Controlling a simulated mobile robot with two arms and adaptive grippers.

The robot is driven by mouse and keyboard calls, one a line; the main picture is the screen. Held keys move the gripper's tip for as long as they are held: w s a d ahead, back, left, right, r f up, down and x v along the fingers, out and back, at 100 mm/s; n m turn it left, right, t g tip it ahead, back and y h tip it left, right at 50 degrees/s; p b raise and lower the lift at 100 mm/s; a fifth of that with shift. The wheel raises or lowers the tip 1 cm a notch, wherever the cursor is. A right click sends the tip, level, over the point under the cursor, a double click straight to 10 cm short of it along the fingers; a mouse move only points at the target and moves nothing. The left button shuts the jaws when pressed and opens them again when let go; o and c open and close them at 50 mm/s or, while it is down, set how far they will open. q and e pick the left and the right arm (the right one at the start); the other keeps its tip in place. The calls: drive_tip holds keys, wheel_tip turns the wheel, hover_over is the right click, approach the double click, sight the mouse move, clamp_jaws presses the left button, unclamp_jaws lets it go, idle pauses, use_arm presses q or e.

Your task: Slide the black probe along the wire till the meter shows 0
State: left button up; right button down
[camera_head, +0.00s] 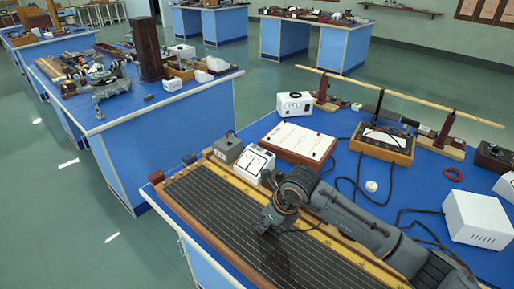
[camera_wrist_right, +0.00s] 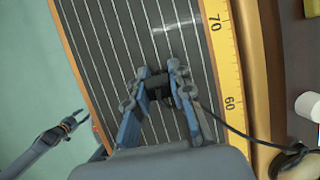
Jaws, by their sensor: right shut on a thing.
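The long wire board (camera_head: 215,205) has a dark top with several parallel wires and a yellow scale along its side. My right gripper (camera_head: 268,222) is low over the board. In the right wrist view my right gripper (camera_wrist_right: 160,82) is shut on the black probe (camera_wrist_right: 158,90), which is largely hidden by the fingers. The scale (camera_wrist_right: 225,60) beside it shows 60 and 70. A white meter (camera_head: 254,163) stands at the board's far side; its reading is too small to tell. A gripper, apparently my left one (camera_wrist_right: 80,118), shows in the wrist view beside the board; its jaw gap is unclear.
A black cable (camera_wrist_right: 240,132) runs from near the probe across the scale. Beyond the board are a grey box (camera_head: 228,149), a white panel (camera_head: 298,143), a wooden-cased meter (camera_head: 383,143) and a white box (camera_head: 474,222). Loose cables lie on the blue bench top.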

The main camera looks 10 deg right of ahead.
drive_tip(key=shift+s+d+f, duration=0.1)
drive_tip(key=shift+s+f, duration=0.1)
drive_tip(key=shift+f, duration=0.2)
drive_tip(key=c, duration=1.3)
unclamp_jaws()
drive_tip(key=shift+o, duration=1)
drive_tip(key=shift+w, duration=0.2)
drive_tip(key=shift+r, duration=0.1)
